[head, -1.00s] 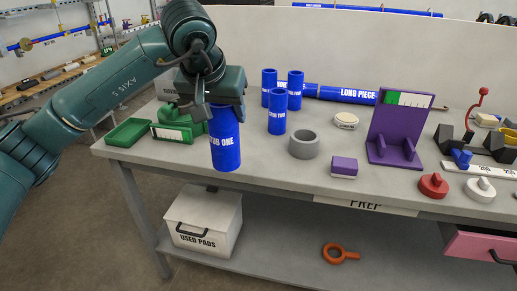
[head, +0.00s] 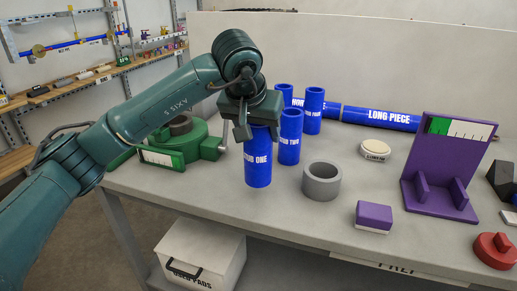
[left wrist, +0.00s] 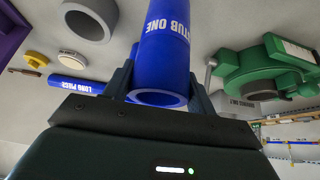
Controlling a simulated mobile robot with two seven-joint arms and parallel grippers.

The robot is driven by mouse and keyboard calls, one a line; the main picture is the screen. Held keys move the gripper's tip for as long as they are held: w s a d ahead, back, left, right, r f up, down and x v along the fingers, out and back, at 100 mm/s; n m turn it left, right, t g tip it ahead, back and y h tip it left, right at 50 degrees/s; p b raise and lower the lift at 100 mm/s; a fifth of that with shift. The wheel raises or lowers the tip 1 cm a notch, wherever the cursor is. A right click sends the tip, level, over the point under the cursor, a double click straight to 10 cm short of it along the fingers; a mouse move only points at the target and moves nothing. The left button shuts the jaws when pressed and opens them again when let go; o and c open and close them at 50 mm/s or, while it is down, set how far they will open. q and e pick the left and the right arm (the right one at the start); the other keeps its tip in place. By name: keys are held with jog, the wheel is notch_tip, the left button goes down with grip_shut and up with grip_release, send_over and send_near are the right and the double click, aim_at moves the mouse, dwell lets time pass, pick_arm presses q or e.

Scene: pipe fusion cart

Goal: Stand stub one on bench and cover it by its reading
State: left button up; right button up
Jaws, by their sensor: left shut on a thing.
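Stub one (head: 258,168), a blue tube with white lettering, hangs upright below my left gripper (head: 257,124), which is shut on its upper end. Its lower end is over the front left of the bench (head: 240,213); I cannot tell whether it touches. In the left wrist view stub one (left wrist: 165,45) sits between the fingers (left wrist: 160,92), its open end facing the camera. A purple stand (head: 438,165) carries a green and white scale (head: 462,128). A red knobbed cap (head: 493,251) is at the right edge. My right gripper is not in view.
A grey ring (head: 309,187) stands just right of stub one, and stub two (head: 290,148) stands behind it. A green clamp-like device (head: 197,142) is close on the left. A purple block (head: 373,214) and cream disc (head: 375,148) lie farther right. The long piece (head: 380,117) lies behind.

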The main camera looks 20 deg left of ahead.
pick_arm(q)
jog(key=shift+f, duration=1.85)
jog(key=shift+f, duration=0.2)
jog(key=o, duration=1.5)
jog(key=shift+o, duration=0.2)
jog(key=shift+s+r, duration=0.1)
jog(key=shift+r, duration=0.45)
jog(key=v, duration=1.1)
jog(key=shift+s+r, duration=0.1)
